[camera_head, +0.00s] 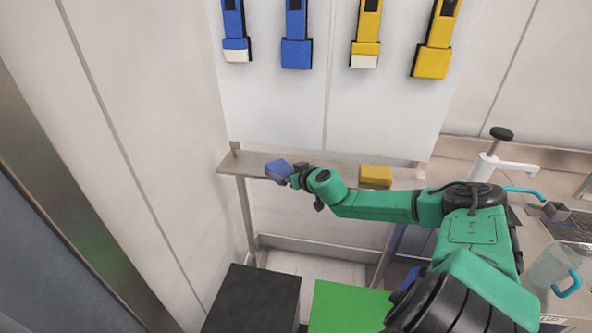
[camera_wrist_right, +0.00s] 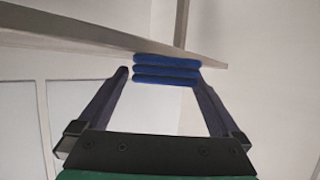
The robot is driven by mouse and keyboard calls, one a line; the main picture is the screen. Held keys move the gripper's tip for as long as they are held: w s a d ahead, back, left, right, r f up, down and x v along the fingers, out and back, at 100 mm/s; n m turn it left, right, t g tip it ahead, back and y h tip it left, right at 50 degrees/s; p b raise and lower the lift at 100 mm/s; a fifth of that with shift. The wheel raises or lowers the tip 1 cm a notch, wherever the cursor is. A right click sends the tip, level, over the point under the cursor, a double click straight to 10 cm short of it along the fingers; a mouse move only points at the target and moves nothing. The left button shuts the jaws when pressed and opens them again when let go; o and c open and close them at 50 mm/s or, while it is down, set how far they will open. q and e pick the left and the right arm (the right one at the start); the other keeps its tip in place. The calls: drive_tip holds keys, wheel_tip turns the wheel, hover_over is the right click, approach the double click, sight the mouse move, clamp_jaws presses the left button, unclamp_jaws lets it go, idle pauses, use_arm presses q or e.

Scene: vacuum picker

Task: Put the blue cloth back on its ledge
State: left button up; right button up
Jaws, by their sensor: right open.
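The folded blue cloth (camera_head: 278,169) is at the left part of the narrow ledge (camera_head: 245,163) below the hanging tools. My right gripper (camera_head: 291,178) is right beside it, at its right side. In the right wrist view the cloth (camera_wrist_right: 167,69) shows as stacked folds against the ledge's edge (camera_wrist_right: 85,32). There the open fingers of my right gripper (camera_wrist_right: 162,77) stand on either side of it, with the tips near its sides. I cannot tell whether they touch it. My left gripper is not in view.
A yellow folded cloth (camera_head: 376,175) lies on the ledge to the right. Blue tools (camera_head: 297,53) and yellow tools (camera_head: 433,62) hang on the white panel above. A black box (camera_head: 255,297) and a green box (camera_head: 345,306) stand below. A counter with a clear jug (camera_head: 550,270) is at the right.

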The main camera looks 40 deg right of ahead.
drive_tip(key=shift+v, duration=0.8)
drive_tip(key=p+v, duration=0.2)
drive_tip(key=v, duration=0.7)
drive_tip(key=shift+s+a, duration=0.25)
drive_tip(key=shift+s, duration=0.1)
